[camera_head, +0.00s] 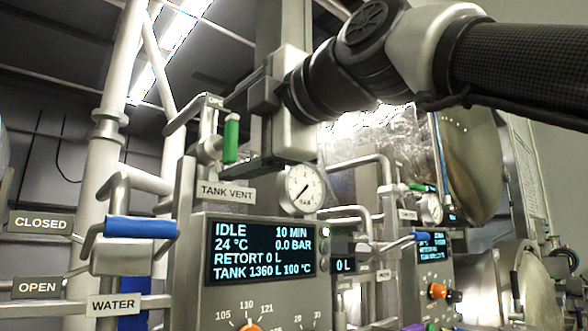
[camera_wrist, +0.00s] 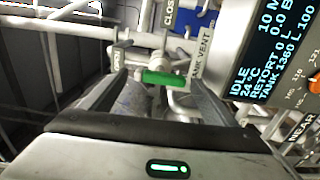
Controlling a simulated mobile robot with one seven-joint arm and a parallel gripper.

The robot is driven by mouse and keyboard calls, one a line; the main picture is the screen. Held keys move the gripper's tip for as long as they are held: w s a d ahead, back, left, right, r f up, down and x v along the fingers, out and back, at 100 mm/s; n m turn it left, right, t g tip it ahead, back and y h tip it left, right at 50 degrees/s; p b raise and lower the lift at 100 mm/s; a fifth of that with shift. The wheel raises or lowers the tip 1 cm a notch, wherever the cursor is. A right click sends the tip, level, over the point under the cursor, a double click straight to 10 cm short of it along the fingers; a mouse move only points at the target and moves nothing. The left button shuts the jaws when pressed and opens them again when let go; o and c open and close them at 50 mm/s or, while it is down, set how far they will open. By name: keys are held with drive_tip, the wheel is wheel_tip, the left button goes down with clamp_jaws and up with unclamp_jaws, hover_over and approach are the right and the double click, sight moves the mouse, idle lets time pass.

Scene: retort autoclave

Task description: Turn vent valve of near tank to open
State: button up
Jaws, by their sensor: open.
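The vent valve of the near tank has a green handle (camera_head: 231,140), which stands upright beside the TANK VENT label (camera_head: 227,192). A small OPEN plate (camera_head: 215,101) sits just above it. My gripper (camera_head: 222,138) is open, with one finger above the handle and one below it. In the wrist view the green handle (camera_wrist: 164,78) lies between the spread fingertips of my gripper (camera_wrist: 158,80), with gaps visible at its ends. The TANK VENT label (camera_wrist: 201,55) is beside the right finger. Whether a finger touches the handle I cannot tell.
The control panel screen (camera_head: 260,250) reads IDLE, 0.0 BAR. A round gauge (camera_head: 303,189) sits close to my lower finger. A blue water valve handle (camera_head: 141,228) is at the lower left, near a CLOSED plate (camera_head: 41,222). Pipes surround the valve.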

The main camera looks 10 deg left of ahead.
drive_tip(key=b+v, duration=0.1)
drive_tip(key=v, duration=1.6)
drive_tip(key=shift+d, duration=0.15)
